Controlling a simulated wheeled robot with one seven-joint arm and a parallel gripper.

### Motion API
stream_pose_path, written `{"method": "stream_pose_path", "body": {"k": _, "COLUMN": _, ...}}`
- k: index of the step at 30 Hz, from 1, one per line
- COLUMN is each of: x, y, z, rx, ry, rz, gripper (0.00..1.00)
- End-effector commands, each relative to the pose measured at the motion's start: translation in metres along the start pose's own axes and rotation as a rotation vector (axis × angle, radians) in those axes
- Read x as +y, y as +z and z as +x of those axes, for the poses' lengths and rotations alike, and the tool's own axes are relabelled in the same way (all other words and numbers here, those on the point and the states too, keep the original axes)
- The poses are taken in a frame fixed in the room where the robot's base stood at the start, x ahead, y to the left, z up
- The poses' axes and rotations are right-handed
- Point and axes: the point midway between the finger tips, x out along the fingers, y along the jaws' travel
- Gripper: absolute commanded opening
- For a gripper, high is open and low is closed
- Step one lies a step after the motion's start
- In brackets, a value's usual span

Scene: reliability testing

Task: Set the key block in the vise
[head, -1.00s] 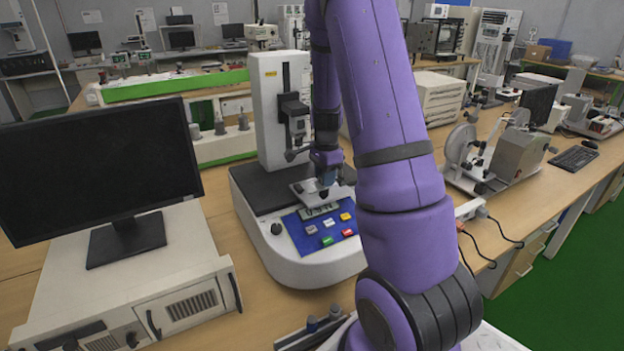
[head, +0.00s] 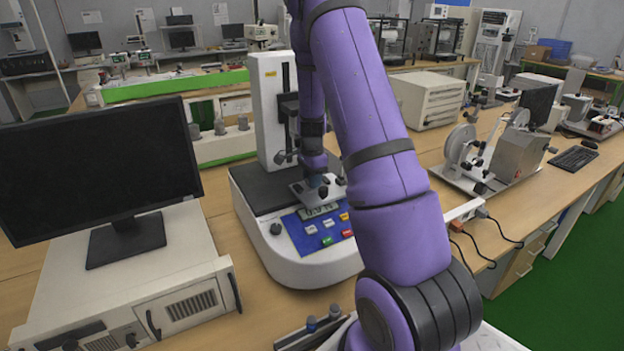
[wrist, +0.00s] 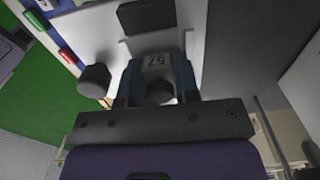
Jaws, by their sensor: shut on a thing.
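A block with a pale face marked with what looks like 57 (wrist: 157,61) sits between the blue fingers of my gripper (wrist: 158,78) in the wrist view. My gripper is shut on it. In the head view my gripper (head: 316,181) is low over the light metal vise plate (head: 300,189) on the test machine. The block cannot be made out there. A dark part, perhaps a vise jaw (wrist: 147,17), and a dark knob (wrist: 94,81) lie close around the block in the wrist view. Whether the block touches the vise cannot be told.
The white test machine (head: 262,240) has a tall column (head: 268,110) just behind my gripper and a blue button panel (head: 318,228) in front. A monitor (head: 95,165) stands on a light case at left. A metal bench device (head: 515,160) is at right.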

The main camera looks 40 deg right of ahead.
Motion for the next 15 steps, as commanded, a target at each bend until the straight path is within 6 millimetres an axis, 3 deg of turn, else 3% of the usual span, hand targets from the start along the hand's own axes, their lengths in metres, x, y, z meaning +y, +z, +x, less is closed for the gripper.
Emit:
{"method": "stream_pose_path", "body": {"k": 2, "x": 0.0, "y": 0.0, "z": 0.0002, "rx": 0.0, "ry": 0.0, "rz": 0.0, "gripper": 0.0}}
{"method": "stream_pose_path", "body": {"k": 3, "x": 0.0001, "y": 0.0, "z": 0.0008, "rx": 0.0, "ry": 0.0, "rz": 0.0, "gripper": 0.32}}
{"method": "stream_pose_path", "body": {"k": 8, "x": 0.0001, "y": 0.0, "z": 0.0005, "rx": 0.0, "ry": 0.0, "rz": 0.0, "gripper": 0.68}}
{"method": "stream_pose_path", "body": {"k": 15, "x": 0.0001, "y": 0.0001, "z": 0.0004, "rx": 0.0, "ry": 0.0, "rz": 0.0, "gripper": 0.72}}
